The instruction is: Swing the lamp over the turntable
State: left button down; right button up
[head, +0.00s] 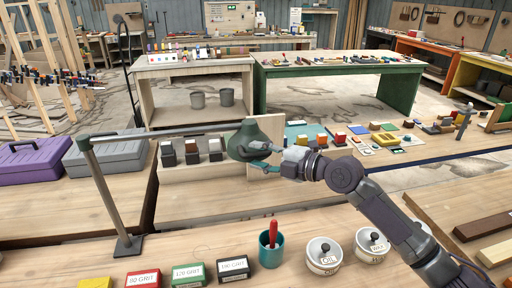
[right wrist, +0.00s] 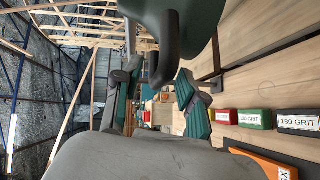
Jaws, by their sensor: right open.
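The lamp has a dark green shade (head: 249,139) on a long grey arm (head: 160,133) that runs level from an upright post (head: 105,195) at the left of the bench. My right gripper (head: 263,157) is at the shade's lower right side, with its fingers open. In the right wrist view the shade (right wrist: 190,15) fills the top, and its dark curved handle (right wrist: 166,58) hangs between the open fingers (right wrist: 152,80). I cannot tell whether a finger touches it. I cannot make out the turntable in either view. My left gripper is not in view.
On the near bench stand several labelled grit boxes (head: 188,274), a teal cup (head: 271,249) with a red-handled tool, and white lidded jars (head: 323,255). Wood strips (head: 483,226) lie at the right. Purple (head: 35,161) and grey toolboxes sit behind the post.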

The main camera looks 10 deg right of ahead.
jog(key=shift+w+a+f, duration=0.15)
jog(key=shift+w+a, duration=0.2)
jog(key=shift+w, duration=0.05)
grip_shut()
